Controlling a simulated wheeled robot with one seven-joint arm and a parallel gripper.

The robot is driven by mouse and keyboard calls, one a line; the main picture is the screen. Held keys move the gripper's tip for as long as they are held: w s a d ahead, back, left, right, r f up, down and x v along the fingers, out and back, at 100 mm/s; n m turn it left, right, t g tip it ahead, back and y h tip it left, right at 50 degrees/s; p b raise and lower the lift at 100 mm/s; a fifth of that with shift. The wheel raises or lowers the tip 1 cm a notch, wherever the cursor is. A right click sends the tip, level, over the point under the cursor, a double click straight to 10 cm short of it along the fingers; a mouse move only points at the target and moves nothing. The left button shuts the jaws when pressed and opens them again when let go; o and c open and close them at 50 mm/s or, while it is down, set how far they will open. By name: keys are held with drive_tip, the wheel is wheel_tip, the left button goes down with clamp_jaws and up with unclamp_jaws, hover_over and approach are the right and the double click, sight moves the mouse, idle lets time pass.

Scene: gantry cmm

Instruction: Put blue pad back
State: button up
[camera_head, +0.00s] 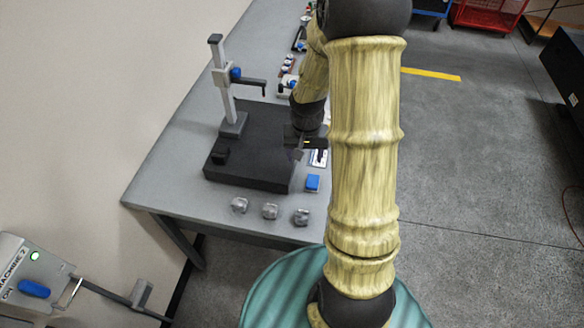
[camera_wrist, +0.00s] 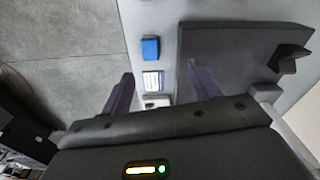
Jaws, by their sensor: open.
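The blue pad (camera_head: 312,182) is a small blue block on the grey table, just right of the black plate near the table's right edge. In the wrist view the blue pad (camera_wrist: 151,49) lies ahead of my gripper, apart from the fingers. My gripper (camera_wrist: 160,68) is open, with nothing between its two dark fingers. In the head view my gripper (camera_head: 306,143) is over the right side of the black plate, farther back than the pad and partly hidden by my arm. A white printed card (camera_wrist: 153,80) lies behind the pad, framed between the fingers.
The black plate (camera_head: 235,170) carries an upright gauge stand (camera_head: 228,95) and a small black block (camera_head: 220,156). Several silver round parts (camera_head: 270,211) line the table's front. Small items (camera_head: 288,65) lie at the back. Open floor (camera_head: 450,150) is at right.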

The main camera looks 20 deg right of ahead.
drive_tip(key=s+a+r+n+t, duration=0.2)
drive_tip(key=s+a+r+n, duration=0.2)
drive_tip(key=s+a+r, duration=0.5)
drive_tip(key=shift+s+r+n, duration=0.3)
drive_tip(key=shift+s+r, duration=0.05)
drive_tip(key=shift+s, duration=0.3)
